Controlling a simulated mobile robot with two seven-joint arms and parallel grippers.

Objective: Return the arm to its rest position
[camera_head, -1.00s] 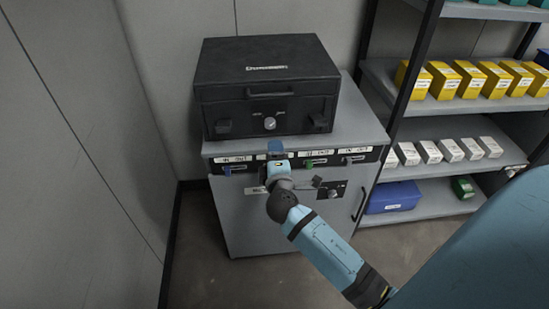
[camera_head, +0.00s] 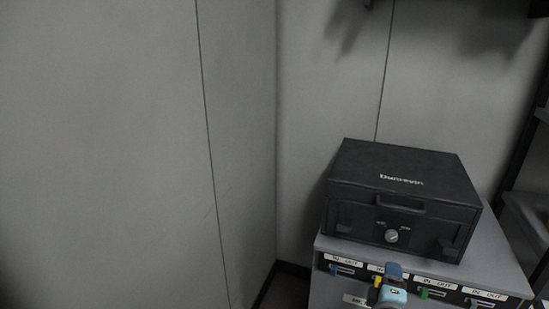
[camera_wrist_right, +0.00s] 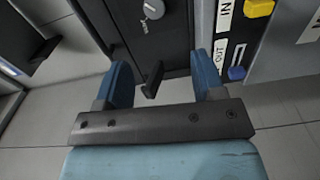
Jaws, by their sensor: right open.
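My right gripper (camera_head: 393,272) shows at the bottom of the head view, in front of the grey cabinet's (camera_head: 500,268) upper front edge. In the right wrist view its two blue fingers (camera_wrist_right: 162,75) are spread apart with nothing between them. The rest of the right arm is cut off below the head view. My left arm is in neither view.
A black safe (camera_head: 400,195) stands on the cabinet. Below it is a row of IN/OUT labels with blue (camera_head: 333,268), yellow (camera_head: 377,281) and green (camera_head: 424,293) tabs. Grey walls (camera_head: 120,130) fill the left. Part of a shelf (camera_head: 528,215) shows at right.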

